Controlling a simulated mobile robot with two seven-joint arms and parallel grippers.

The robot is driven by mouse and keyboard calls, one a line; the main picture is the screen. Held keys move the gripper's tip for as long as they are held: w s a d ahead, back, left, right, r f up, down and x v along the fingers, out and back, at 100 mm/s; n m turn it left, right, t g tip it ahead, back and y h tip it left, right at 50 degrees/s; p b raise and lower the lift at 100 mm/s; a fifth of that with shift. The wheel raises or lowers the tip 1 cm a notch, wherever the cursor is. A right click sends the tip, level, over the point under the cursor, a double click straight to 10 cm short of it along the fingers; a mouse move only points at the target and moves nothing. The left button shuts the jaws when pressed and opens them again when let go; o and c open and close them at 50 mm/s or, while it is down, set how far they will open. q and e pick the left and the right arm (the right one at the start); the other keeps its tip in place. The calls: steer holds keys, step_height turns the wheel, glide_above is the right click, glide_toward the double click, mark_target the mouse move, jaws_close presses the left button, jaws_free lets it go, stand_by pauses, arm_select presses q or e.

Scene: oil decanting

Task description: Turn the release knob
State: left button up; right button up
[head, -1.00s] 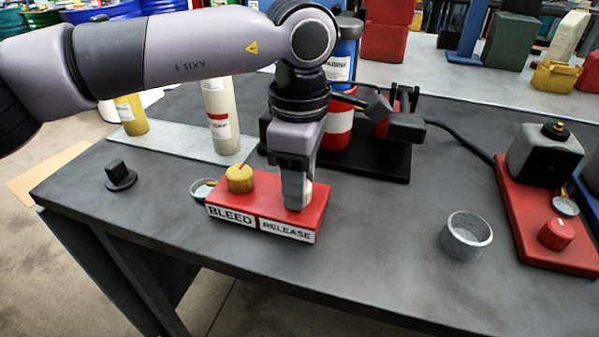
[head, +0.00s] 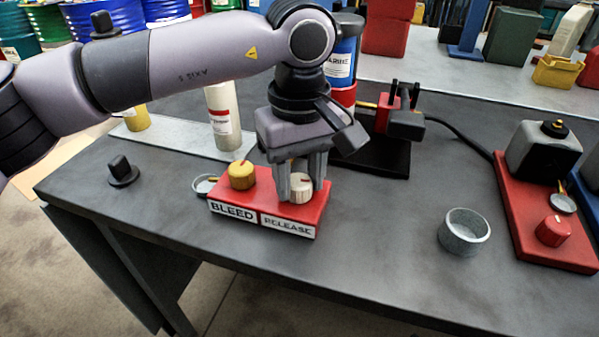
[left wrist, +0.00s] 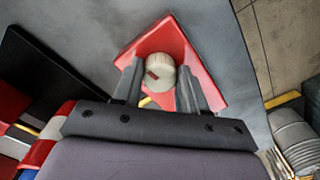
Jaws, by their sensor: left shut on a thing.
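The release knob (head: 301,187) is a white ribbed knob above the RELEASE label (head: 287,225) on a red block (head: 265,200). My left gripper (head: 301,181) points down over it and is shut on the knob, one finger on each side. In the left wrist view the knob (left wrist: 159,71) shows a small red mark on its top between the fingers. A yellow knob (head: 241,175) stands on the same block above the BLEED label (head: 233,211). My right gripper is not in view.
A grey cup (head: 464,232) stands right of the block. A red base (head: 540,225) with a red knob is at the far right. A small black knob (head: 122,171) lies left. A cream bottle (head: 221,115) and a black stand (head: 377,157) are behind.

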mark_target(299, 182)
arm_select(q)
steer(key=shift+r+m, duration=0.1)
steer(key=shift+m, duration=0.6)
steer(key=o, duration=1.1)
steer(key=shift+c, duration=0.2)
steer(key=shift+r, duration=3.55)
